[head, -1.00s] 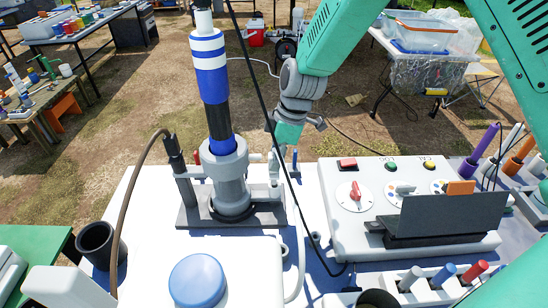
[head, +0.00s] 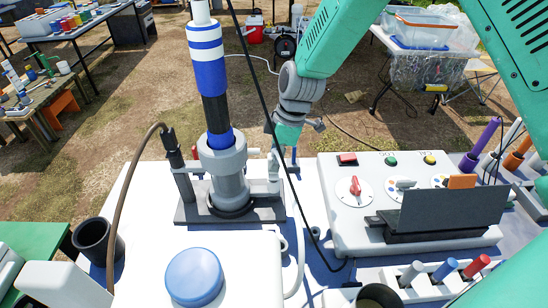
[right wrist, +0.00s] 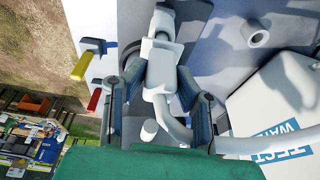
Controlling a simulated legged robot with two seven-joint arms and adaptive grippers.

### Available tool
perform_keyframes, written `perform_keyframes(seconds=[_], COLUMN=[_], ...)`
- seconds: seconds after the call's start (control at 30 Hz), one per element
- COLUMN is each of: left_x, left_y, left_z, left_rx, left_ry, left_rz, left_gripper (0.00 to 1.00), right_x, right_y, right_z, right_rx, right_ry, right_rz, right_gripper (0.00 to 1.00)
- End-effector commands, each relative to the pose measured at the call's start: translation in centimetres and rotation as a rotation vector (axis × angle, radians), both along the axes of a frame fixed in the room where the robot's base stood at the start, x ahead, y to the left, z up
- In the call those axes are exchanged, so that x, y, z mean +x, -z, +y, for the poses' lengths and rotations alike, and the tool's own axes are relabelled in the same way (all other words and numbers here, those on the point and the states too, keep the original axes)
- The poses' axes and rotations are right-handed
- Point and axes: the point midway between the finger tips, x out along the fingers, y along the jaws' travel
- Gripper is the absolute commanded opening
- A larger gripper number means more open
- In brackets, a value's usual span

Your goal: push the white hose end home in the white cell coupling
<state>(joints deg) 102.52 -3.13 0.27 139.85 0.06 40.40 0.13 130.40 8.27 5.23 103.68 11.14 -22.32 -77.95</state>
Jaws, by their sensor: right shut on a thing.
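In the right wrist view, the white hose end (right wrist: 160,78) sits between the two dark blue fingers of my right gripper (right wrist: 162,88), which is shut on it. Its hose bends away to the right below. The white cell coupling (right wrist: 162,22) is straight ahead, in line with the hose end. They meet or nearly meet; I cannot tell how deep the end sits. In the head view, the grey flow cell (head: 227,170) stands upright with a blue and white sonde in it. My right gripper (head: 284,150) is just right of it, its fingertips small and partly hidden. My left gripper is not in view.
A control box (head: 350,225) with knobs and a dark flap stands right of the cell. A black cable crosses in front of my right arm. A brown hose (head: 125,205) arches at the left. Yellow (right wrist: 80,67) and red (right wrist: 95,99) handles are left of my right fingers.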

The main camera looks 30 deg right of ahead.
Motion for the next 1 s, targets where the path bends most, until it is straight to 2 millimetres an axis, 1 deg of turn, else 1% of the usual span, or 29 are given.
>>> perform_keyframes(seconds=[0.63,0.67,0.7,0.73,1.0], left_x=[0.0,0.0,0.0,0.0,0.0], left_y=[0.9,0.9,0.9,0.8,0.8], left_z=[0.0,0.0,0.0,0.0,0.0], left_rx=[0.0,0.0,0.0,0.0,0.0], left_ry=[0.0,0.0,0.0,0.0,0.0], left_rz=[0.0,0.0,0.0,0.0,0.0], left_gripper=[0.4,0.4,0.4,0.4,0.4], right_x=[0.0,0.0,0.0,0.0,0.0], right_y=[1.7,1.7,1.6,1.6,1.6], right_z=[0.0,0.0,0.0,0.0,0.0], right_rx=[0.001,0.001,0.001,0.001,0.0], right_ry=[0.001,0.001,0.001,0.001,0.001], right_rz=[0.0,-0.001,-0.001,-0.001,0.0], right_gripper=[0.01,0.28,0.42,0.49,0.49])
